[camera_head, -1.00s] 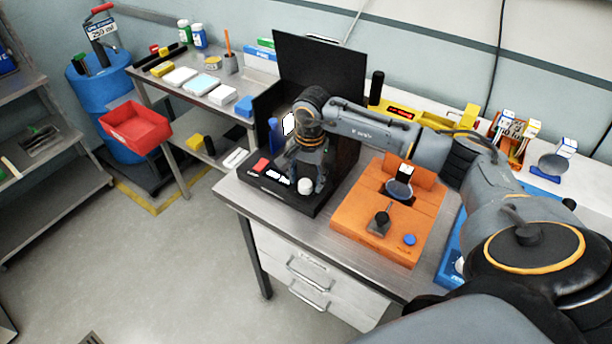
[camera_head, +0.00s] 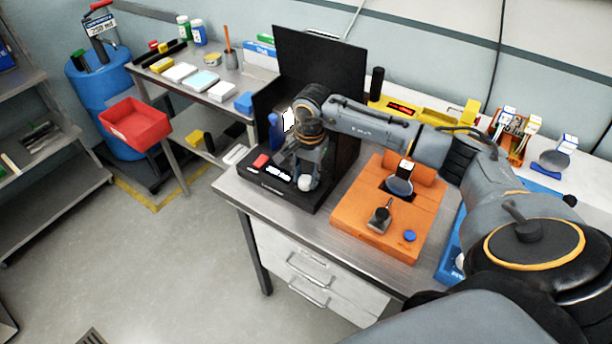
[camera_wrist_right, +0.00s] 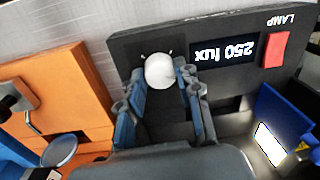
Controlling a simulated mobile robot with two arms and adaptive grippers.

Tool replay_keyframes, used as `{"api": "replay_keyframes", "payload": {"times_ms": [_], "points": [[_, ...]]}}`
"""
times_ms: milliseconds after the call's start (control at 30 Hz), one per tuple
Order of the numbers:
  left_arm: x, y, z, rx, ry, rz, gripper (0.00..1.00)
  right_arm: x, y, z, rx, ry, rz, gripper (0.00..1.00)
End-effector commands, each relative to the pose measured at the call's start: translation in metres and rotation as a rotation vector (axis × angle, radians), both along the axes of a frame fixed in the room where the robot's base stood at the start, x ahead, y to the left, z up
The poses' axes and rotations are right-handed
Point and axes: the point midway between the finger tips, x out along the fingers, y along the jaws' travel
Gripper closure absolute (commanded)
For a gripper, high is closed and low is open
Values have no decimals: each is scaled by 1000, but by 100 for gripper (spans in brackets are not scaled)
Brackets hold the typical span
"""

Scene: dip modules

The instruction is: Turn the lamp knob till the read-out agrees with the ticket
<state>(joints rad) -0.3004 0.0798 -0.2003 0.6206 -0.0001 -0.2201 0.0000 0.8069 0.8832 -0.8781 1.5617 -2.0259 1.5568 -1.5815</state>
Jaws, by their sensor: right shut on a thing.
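The lamp box (camera_head: 285,197) is black and stands at the left end of the workbench. Its white round knob (camera_head: 305,183) also shows in the right wrist view (camera_wrist_right: 160,71). My right gripper (camera_wrist_right: 162,84) is shut on the knob from above, one finger on each side. The read-out (camera_wrist_right: 225,51) beside the knob shows "250 lux", upside down in the wrist view. A red switch (camera_wrist_right: 277,50) sits beyond it, by the word LAMP. A bright white patch (camera_wrist_right: 270,143) shows by a blue object inside the box. I cannot make out a ticket's writing. My left gripper is not in view.
An orange box (camera_head: 345,217) with a small dish and a blue button stands right of the lamp box. Black panels (camera_head: 318,75) rise behind the lamp box. A side table (camera_head: 150,84) and a red bin (camera_head: 135,128) stand to the left.

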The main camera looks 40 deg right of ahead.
Motion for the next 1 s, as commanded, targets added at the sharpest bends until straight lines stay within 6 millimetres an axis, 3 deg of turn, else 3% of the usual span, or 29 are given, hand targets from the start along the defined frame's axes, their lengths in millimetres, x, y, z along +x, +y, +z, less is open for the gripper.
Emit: {"api": "replay_keyframes", "payload": {"times_ms": [267, 1000], "points": [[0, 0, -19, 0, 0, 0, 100, 0, 0, -3, -1, -1, -181, 98], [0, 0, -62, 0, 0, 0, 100, 0, 1, -2, -1, -2, -883, 98]]}}
